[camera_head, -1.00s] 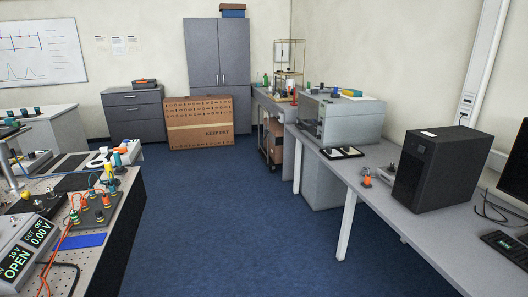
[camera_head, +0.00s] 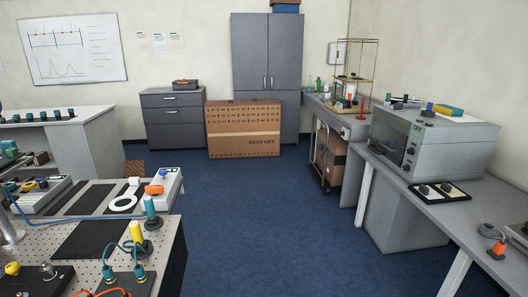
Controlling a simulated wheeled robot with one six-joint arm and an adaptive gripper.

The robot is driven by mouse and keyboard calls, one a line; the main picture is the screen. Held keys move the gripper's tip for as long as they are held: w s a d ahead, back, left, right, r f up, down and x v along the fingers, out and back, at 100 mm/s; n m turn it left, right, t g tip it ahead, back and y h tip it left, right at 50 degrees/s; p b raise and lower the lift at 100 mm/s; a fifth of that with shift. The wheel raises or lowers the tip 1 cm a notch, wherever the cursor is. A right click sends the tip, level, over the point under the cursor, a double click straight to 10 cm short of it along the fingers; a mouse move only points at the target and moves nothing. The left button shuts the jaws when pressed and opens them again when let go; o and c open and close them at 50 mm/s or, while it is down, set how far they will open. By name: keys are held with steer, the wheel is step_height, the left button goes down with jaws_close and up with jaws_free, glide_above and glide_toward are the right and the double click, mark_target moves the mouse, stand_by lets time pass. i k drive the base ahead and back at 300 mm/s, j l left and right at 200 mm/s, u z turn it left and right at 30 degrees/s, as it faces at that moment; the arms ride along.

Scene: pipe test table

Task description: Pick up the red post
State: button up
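A small upright red post (camera_head: 361,106) stands at the front right of the far grey bench (camera_head: 349,121), beside the grey box-shaped instrument. It looks thin, with a wider foot, and is small in the picture. A brass-coloured open frame (camera_head: 374,62) stands just behind it on the same bench. My gripper is not in view.
A perforated table (camera_head: 166,217) with cables and posts is at the left. The grey instrument (camera_head: 455,150) stands on the right bench (camera_head: 425,207). A cardboard box (camera_head: 243,145) and grey cabinet (camera_head: 290,60) are at the back. Blue floor (camera_head: 270,220) between is clear.

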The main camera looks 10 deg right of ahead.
mark_target(361, 117)
steer(key=i, duration=1.8)
steer(key=i+z, duration=0.15)
steer(key=i, duration=0.45)
steer(key=i+j+z, duration=0.15)
steer(key=i, duration=0.4)
steer(key=i+j+z, duration=0.2)
steer(key=i, duration=0.4)
